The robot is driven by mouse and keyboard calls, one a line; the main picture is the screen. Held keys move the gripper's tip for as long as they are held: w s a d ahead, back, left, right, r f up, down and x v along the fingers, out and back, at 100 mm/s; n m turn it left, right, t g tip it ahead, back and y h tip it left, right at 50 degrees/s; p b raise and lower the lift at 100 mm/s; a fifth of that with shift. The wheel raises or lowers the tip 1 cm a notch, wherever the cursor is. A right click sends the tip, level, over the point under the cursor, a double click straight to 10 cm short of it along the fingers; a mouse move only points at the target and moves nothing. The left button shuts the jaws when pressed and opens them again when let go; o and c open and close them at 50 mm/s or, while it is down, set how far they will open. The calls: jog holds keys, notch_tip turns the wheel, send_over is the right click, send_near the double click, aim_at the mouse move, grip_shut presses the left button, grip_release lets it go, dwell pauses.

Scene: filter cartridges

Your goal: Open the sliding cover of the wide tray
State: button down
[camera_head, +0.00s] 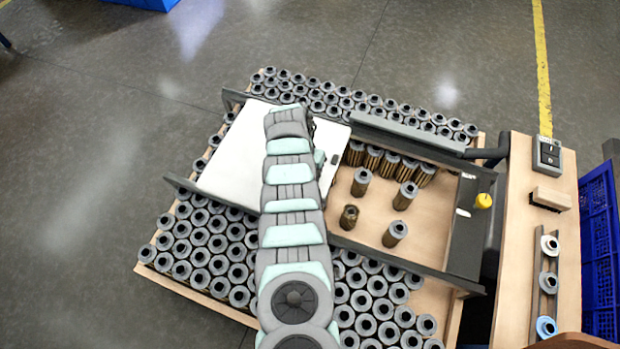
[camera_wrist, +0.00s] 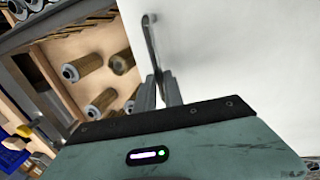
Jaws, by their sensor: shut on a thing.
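The wide tray has dark side rails (camera_head: 400,258) and a bare wooden floor (camera_head: 430,220) in the head view. Its white sliding cover (camera_head: 232,160) lies over the left part, and the right part is uncovered. Several cartridges (camera_head: 362,180) stand in the uncovered part. In the wrist view the white cover (camera_wrist: 235,50) fills the right side, with a dark bar handle (camera_wrist: 151,42) near its edge. My gripper (camera_wrist: 164,82) is shut on the handle's near end. In the head view my arm hides the middle of the cover and most of the gripper.
Many grey-topped cartridges (camera_head: 200,237) are packed around the tray on a wooden board. At the right is a wooden bench (camera_head: 515,250) with a switch box (camera_head: 547,152) and a rack of rings. A yellow knob (camera_head: 484,201) sits at the tray's right end. A blue crate (camera_head: 600,240) stands beyond.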

jog(key=c, duration=1.5)
grip_release()
jog(key=shift+o, duration=0.2)
notch_tip(320, 180, up, 11)
jog(key=a+p, duration=0.2)
jog(key=p, duration=0.2)
jog(key=shift+w+f, duration=0.15)
jog(key=shift+w, duration=0.3)
